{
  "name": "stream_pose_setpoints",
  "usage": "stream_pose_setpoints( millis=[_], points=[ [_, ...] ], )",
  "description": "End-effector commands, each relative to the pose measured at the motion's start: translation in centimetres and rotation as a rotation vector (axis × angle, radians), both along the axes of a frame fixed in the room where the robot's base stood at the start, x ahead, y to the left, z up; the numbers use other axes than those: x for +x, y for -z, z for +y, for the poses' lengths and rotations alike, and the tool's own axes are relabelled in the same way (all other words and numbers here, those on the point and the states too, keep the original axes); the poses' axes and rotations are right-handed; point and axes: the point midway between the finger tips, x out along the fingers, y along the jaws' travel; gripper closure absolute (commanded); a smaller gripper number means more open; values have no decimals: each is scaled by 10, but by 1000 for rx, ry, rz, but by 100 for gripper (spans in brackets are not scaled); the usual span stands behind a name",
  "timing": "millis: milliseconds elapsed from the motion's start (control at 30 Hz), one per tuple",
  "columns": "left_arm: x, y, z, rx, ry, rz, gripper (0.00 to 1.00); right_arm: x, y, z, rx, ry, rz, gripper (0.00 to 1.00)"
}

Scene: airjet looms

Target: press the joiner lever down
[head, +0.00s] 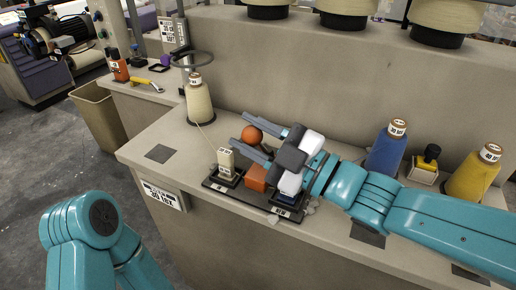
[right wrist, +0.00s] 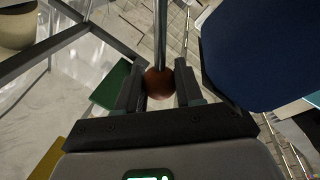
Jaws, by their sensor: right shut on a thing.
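The joiner lever shows as an orange-red ball knob (head: 252,133) above the joiner. My right gripper (head: 241,132) reaches in from the right, with one finger on each side of the knob, and is shut on it. In the right wrist view the knob (right wrist: 158,83) sits between the two fingers, with a thin rod running from it. The joiner has a dark base (head: 217,185), an orange block (head: 257,177) and a small cream block on its left. My gripper and wrist hide much of the lever and the joiner's right side. My left gripper is out of view.
A cream yarn cone (head: 199,102) stands behind left, its thread running towards the joiner. A blue cone (head: 386,150) and a yellow cone (head: 472,173) stand to the right. A yellow-handled tool (head: 147,84) lies far left. The ledge left of the joiner is mostly clear.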

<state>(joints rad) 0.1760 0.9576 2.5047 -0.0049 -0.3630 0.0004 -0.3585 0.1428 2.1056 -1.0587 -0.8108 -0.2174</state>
Motion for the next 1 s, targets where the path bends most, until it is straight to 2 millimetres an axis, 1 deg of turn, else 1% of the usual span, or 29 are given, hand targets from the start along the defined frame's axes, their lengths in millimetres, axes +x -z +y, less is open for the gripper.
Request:
stream_pose_setpoints(
  millis=[33, 200, 300, 500, 933, 967, 1000],
  points=[
    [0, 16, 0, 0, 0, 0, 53, -3, 9, 1, -10, 0, -30, 100],
    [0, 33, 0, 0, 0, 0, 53, -10, 12, 4, -41, -1, -106, 100],
    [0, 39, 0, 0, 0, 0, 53, -12, 13, 5, -55, 0, -136, 100],
    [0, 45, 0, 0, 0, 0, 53, -14, 14, 6, -70, 0, -167, 100],
    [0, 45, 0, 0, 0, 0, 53, -15, 15, 6, -76, -2, -172, 100],
    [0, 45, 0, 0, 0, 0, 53, -15, 15, 7, -76, -2, -172, 54],
    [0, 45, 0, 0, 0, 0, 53, -15, 15, 7, -75, -3, -172, 41]
  ],
)
